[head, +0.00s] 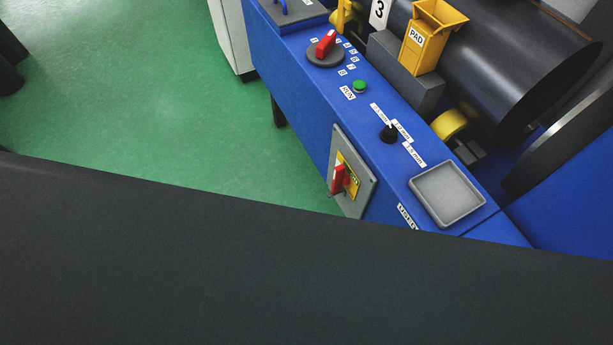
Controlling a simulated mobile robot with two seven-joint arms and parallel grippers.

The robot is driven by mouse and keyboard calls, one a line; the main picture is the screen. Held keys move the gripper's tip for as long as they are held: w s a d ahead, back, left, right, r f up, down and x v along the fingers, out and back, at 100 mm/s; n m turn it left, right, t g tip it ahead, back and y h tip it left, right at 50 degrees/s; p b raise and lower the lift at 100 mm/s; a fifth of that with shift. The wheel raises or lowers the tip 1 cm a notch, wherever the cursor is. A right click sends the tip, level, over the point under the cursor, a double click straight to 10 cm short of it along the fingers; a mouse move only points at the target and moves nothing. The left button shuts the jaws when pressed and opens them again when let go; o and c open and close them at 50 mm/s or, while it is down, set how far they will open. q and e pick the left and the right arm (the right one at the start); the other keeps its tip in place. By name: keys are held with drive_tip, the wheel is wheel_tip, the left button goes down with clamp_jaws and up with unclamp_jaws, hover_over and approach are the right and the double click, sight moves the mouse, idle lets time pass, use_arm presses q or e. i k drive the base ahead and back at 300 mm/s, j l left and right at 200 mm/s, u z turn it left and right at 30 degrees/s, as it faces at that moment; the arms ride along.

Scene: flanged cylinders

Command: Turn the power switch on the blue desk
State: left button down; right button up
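The blue desk (300,85) runs from the top middle to the lower right in the head view. On its front face is a grey plate with a yellow panel, and on it the red power switch (339,179). The red handle looks roughly upright along the plate; its exact setting is too small to tell. A red knob on a dark round dial (325,50) sits on the desk top, with small labels around it. Neither of my grippers shows in the head view. A large dark surface covers the lower part of the picture and hides what is below.
On the desk are a green button (360,86), a small black knob (388,133), an empty grey tray (447,194) and a yellow bin (430,38) marked PAD. A large dark cylinder (500,60) lies behind. Green floor (150,100) at left is mostly clear.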

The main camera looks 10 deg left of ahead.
sight(340, 178)
drive_tip(key=j+z, duration=0.35)
drive_tip(key=k+j+z, duration=0.15)
drive_tip(key=z, duration=0.2)
drive_tip(key=k+j+z, duration=0.1)
drive_tip(key=j+z, duration=0.25)
drive_tip(key=l, duration=0.05)
